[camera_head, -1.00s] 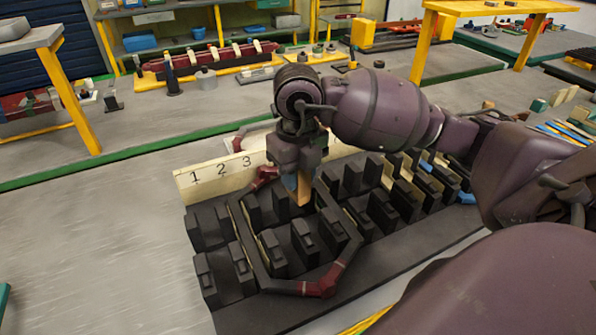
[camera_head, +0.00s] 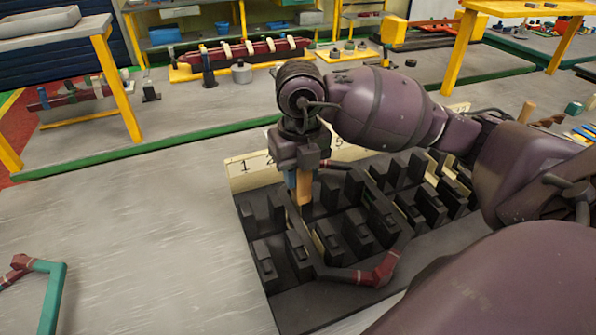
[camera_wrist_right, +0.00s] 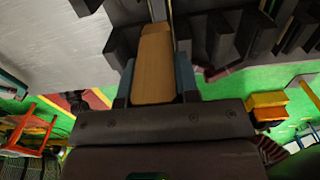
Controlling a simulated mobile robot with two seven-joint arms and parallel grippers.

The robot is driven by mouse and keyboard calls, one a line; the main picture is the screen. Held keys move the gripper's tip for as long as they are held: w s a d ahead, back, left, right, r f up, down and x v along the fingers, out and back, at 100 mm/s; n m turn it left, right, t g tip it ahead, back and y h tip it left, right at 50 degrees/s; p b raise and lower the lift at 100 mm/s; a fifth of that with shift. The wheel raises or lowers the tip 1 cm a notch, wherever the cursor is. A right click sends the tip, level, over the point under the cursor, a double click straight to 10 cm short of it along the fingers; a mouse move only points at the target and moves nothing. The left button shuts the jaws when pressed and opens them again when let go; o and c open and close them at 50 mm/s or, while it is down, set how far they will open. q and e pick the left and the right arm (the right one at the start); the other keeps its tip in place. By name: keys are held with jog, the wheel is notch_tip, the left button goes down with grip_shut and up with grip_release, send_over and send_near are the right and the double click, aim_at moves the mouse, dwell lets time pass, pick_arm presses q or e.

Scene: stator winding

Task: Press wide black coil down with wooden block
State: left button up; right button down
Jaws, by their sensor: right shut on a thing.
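The wide black coil (camera_head: 345,274) lies around several black teeth of the stator (camera_head: 300,312), with a dark red wrapped end at the front. Its far end is partly hidden behind my right gripper. My right gripper (camera_head: 298,180) points down and is shut on the wooden block (camera_head: 304,188). The block's lower end is at the coil's left leg, among the teeth; I cannot tell if it touches. In the right wrist view the block (camera_wrist_right: 155,65) sits between the two blue-grey fingers. My left gripper is not in view.
A teal coil (camera_head: 51,295) with a dark red end lies at the lower left. A cream numbered strip (camera_head: 250,172) stands along the stator's back edge. The grey surface left of the stator is mostly clear. Yellow-framed tables (camera_head: 112,75) stand behind.

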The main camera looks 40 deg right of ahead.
aim_at(299, 198)
jog(key=shift+a+f+b, duration=0.1)
jog(key=shift+f+b, duration=0.25)
jog(key=shift+f, duration=0.3)
jog(key=shift+f+b, duration=0.5)
jog(key=shift+f, duration=0.3)
jog(key=shift+f+b, duration=0.6)
jog(key=shift+f, duration=0.45)
jog(key=shift+f+b, duration=0.4)
jog(key=shift+f, duration=0.4)
jog(key=shift+f+b, duration=0.5)
jog(key=shift+f, duration=0.65)
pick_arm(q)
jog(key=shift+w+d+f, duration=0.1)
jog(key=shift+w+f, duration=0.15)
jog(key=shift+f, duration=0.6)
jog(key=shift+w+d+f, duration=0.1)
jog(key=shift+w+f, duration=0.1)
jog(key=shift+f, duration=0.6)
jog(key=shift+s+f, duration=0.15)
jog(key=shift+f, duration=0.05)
